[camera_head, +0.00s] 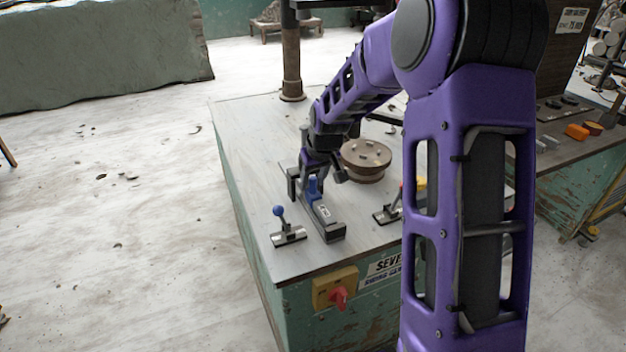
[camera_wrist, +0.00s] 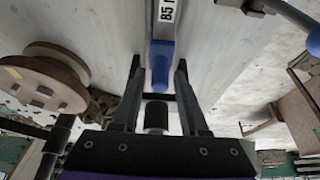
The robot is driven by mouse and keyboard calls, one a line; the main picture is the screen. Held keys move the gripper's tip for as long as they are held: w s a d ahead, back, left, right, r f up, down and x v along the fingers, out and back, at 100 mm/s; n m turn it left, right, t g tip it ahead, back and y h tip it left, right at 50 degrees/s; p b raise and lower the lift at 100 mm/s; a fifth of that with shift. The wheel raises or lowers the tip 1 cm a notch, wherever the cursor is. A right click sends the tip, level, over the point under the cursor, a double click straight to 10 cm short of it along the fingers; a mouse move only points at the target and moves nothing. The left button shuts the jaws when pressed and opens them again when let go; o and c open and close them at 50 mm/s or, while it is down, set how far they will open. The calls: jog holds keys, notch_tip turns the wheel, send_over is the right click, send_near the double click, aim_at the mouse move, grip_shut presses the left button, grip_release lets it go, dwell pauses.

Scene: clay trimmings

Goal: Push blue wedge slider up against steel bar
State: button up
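The blue wedge slider (camera_head: 313,188) sits on a grey slide fixture (camera_head: 331,233) with a white label, on the workbench. In the wrist view the blue piece (camera_wrist: 162,68) is at the tips of my gripper's fingers. My gripper (camera_head: 305,186) points down over the fixture's far end. Its fingers (camera_wrist: 159,72) are apart, one on each side of the blue piece, with a gap showing on both sides. A dark cylinder (camera_wrist: 156,116) lies between the fingers, closer to the palm. I cannot clearly single out the steel bar; my arm and gripper hide part of the fixture's far end.
A round wheel (camera_head: 366,157) is behind at right. A post (camera_head: 291,60) rises at the bench's back. The bench's (camera_head: 240,130) back left is clear.

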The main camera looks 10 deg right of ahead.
grip_shut()
dwell(1.2)
